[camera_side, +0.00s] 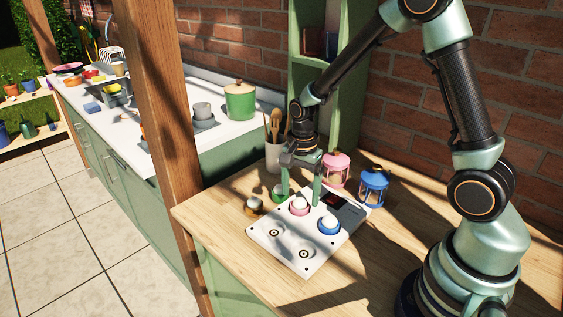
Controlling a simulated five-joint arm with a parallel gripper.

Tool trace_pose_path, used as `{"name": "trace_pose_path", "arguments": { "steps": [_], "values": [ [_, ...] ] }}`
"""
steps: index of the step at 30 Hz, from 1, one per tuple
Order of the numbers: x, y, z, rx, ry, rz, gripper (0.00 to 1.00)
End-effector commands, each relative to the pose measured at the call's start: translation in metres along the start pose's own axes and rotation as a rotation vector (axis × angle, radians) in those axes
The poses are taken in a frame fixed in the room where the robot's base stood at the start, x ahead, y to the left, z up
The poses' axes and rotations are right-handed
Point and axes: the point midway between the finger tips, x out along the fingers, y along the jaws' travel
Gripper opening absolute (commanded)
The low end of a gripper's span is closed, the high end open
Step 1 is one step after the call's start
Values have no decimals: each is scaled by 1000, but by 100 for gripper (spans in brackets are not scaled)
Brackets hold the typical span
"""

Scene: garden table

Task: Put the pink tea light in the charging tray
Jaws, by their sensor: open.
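The pink tea light (299,206) sits at the back left part of the white charging tray (287,250), upright and apparently in one of its round places. My gripper (300,199) is open, pointing down, with one finger on each side of the pink tea light. Whether the fingers touch it I cannot tell. A blue tea light (329,226) sits on the tray to the right. Two round places at the front of the tray are empty.
A green tea light (279,195) is partly hidden behind my left finger. An orange tea light (254,206) stands left of the tray. A pink lantern (336,169), a blue lantern (373,187) and a utensil cup (274,157) stand behind. The wooden tabletop (385,235) is clear at right.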

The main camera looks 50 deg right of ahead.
Motion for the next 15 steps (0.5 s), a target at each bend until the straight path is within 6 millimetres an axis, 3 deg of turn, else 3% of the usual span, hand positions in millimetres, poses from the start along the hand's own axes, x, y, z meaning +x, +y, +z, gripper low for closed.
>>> {"name": "trace_pose_path", "arguments": {
  "steps": [9,15],
  "values": [
    [-67,-1,0,0,2,-7,88],
    [-93,-1,0,0,1,-3,88]
  ]
}}
